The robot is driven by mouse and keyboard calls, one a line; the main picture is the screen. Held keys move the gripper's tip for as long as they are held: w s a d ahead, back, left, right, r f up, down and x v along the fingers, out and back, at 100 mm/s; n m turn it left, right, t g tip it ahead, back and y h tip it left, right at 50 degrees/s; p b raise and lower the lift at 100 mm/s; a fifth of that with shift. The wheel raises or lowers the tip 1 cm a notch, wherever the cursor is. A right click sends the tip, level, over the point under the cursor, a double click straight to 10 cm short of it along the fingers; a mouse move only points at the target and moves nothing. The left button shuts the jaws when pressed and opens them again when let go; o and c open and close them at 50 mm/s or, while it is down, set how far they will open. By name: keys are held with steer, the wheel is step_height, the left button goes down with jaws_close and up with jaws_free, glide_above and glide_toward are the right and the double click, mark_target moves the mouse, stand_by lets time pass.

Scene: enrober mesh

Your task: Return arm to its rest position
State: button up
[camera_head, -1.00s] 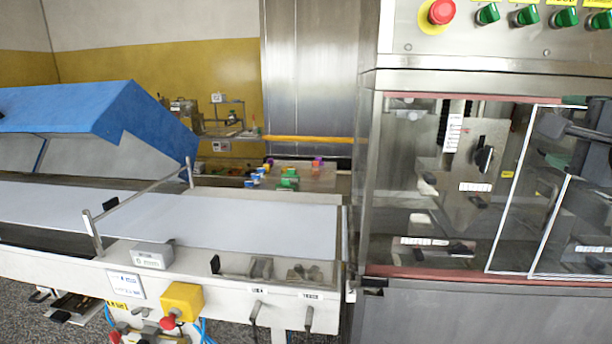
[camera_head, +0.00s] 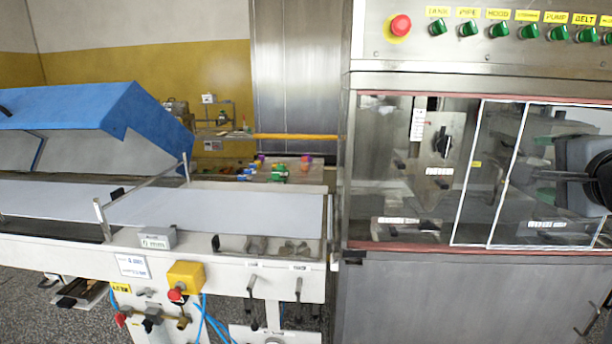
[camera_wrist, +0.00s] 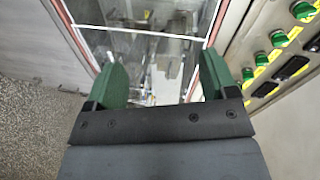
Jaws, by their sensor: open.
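My gripper (camera_wrist: 157,72) shows in the wrist view with its two green fingers spread apart. Nothing is between them. Behind the fingers are the clear panels (camera_wrist: 150,45) of the enrober cabinet. In the head view, a dark part of my arm (camera_head: 585,165) is at the right edge, in front of the cabinet's glazed front (camera_head: 400,170).
A control panel with green knobs (camera_head: 499,31) and a red stop button (camera_head: 401,25) runs above the glazing. A white conveyor belt (camera_head: 230,208) and a raised blue hood (camera_head: 75,110) are on the left. Grey floor (camera_wrist: 35,125) shows at the wrist view's left.

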steer(key=a+f+n+g+y+p, duration=0.15)
steer(key=a+f+n+g, duration=0.3)
steer(key=f, duration=0.55)
steer(key=a+f+n+g+y+p, duration=0.1)
steer(key=a+f+n+g+p, duration=0.3)
steer(key=f, duration=0.7)
steer(key=s+a+f+n+g+p, duration=0.1)
steer(key=s+a+f+n+p, duration=0.1)
steer(key=a+n, duration=0.3)
steer(key=s+a+f+n+g+p, duration=0.1)
steer(key=s+a+f+n+g, duration=0.1)
steer(key=a, duration=0.8)
steer(key=shift+s+f+n+p, duration=0.4)
steer(key=shift+f+n, duration=0.45)
steer(key=shift+n, duration=0.5)
